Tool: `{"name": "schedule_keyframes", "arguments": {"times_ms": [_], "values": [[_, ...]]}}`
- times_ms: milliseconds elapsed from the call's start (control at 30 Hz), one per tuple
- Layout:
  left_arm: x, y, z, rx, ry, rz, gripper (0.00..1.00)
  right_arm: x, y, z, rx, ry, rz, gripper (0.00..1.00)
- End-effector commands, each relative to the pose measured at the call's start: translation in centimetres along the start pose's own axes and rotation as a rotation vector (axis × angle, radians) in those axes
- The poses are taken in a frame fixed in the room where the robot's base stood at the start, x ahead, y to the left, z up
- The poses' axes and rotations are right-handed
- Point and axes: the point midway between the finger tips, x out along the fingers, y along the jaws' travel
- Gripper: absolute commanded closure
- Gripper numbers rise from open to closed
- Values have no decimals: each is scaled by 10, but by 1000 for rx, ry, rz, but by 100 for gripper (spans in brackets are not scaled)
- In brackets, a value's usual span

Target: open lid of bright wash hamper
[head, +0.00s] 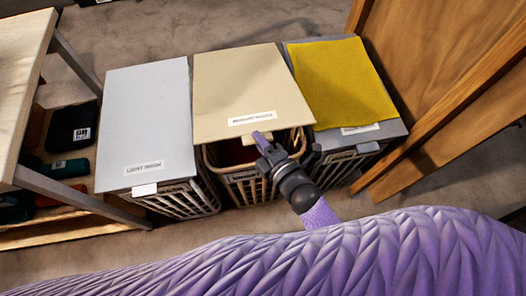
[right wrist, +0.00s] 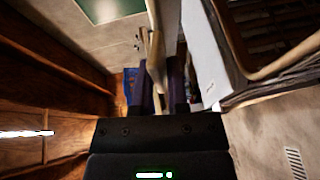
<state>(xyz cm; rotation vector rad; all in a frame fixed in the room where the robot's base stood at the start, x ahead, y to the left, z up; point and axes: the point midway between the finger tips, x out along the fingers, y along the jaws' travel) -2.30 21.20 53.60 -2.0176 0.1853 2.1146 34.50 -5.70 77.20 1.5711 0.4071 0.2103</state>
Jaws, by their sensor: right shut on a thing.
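The middle hamper (head: 243,188) is a lattice basket with a cream lid (head: 240,85) whose front label is too blurred to read surely. The lid's front edge stands raised above the rim, and dark reddish contents (head: 232,153) show in the gap. My right gripper (head: 263,140) is at the front edge of this lid, right of the label, shut on it. In the right wrist view the lid's thin edge (right wrist: 157,62) runs between the two fingers (right wrist: 165,88). My left gripper is not in view.
A grey-lidded hamper (head: 148,110) labelled light wash stands left. Another hamper (head: 368,141) with a yellow cloth (head: 343,80) on its lid stands right, close by. A wooden panel (head: 440,75) borders the right side, and a table (head: 25,60) with a lower shelf the left.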

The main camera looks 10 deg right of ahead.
Motion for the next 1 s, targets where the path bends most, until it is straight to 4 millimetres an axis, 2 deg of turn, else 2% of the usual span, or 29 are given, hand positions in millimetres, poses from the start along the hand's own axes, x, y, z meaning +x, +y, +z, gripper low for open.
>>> {"name": "schedule_keyframes", "arguments": {"times_ms": [33, 100, 200, 333, 633, 1000], "values": [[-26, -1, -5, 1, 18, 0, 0, 3, 32, 1, -6, 2, 11, 100], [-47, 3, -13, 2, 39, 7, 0, 8, 56, 2, 1, 4, 0, 100], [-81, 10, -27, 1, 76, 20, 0, 16, 86, 5, 19, 8, -44, 100], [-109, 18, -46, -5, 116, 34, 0, 27, 111, 10, 39, 5, -93, 100], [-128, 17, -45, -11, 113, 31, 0, 44, 140, 18, 46, 2, -107, 100], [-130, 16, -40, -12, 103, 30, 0, 48, 146, 20, 45, 0, -108, 100]]}}
